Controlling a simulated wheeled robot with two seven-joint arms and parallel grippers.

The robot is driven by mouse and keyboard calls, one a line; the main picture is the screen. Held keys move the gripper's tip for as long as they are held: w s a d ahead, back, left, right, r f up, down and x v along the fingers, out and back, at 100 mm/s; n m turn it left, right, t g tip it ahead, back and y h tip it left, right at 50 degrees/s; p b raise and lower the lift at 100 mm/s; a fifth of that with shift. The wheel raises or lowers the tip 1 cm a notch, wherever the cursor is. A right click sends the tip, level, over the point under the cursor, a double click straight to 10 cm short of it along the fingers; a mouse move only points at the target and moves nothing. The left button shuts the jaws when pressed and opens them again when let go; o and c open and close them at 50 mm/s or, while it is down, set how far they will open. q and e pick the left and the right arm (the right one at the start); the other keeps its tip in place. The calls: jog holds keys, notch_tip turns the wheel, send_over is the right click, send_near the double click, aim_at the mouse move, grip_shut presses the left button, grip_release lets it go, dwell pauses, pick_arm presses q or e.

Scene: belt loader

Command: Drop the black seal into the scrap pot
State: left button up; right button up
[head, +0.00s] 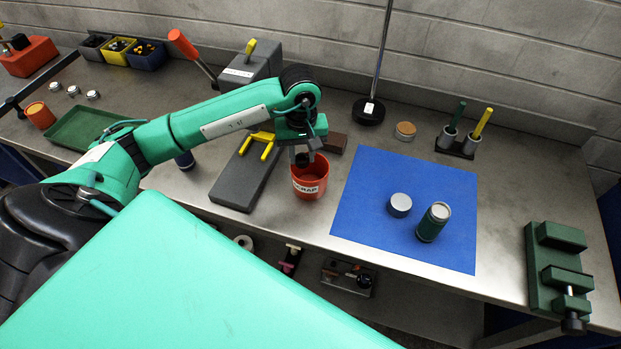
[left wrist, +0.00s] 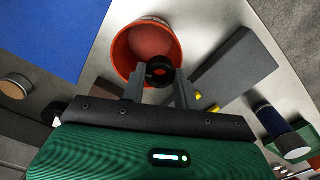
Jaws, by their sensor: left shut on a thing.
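The scrap pot (head: 309,186) is an orange-red round pot with a white label, standing on the bench left of the blue mat. In the left wrist view its open mouth (left wrist: 135,38) shows, and the part of the inside that I see looks empty. My left gripper (head: 303,160) is over the pot's far side, pointing down. In the left wrist view its fingers (left wrist: 158,78) are shut on the black seal (left wrist: 160,72), a small black ring near the pot's rim. From these views I cannot tell its exact height above the rim. My right gripper is not in view.
A dark grey block with yellow handles (head: 240,182) lies just left of the pot. A brown block (head: 335,142) is behind it. The blue mat (head: 365,215) on the right carries a silver lid (head: 399,204) and a green canister (head: 432,224). A green vise (head: 557,270) stands far right.

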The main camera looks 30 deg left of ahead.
pick_arm(q)
jog(key=shift+f, duration=0.75)
jog(key=o, duration=1)
jog(key=shift+o, duration=0.2)
jog(key=shift+r+b, duration=0.4)
jog(key=shift+r, duration=0.1)
notch_tip(320, 180, up, 13)
jog(key=b, duration=0.3)
jog(key=shift+f, duration=0.2)
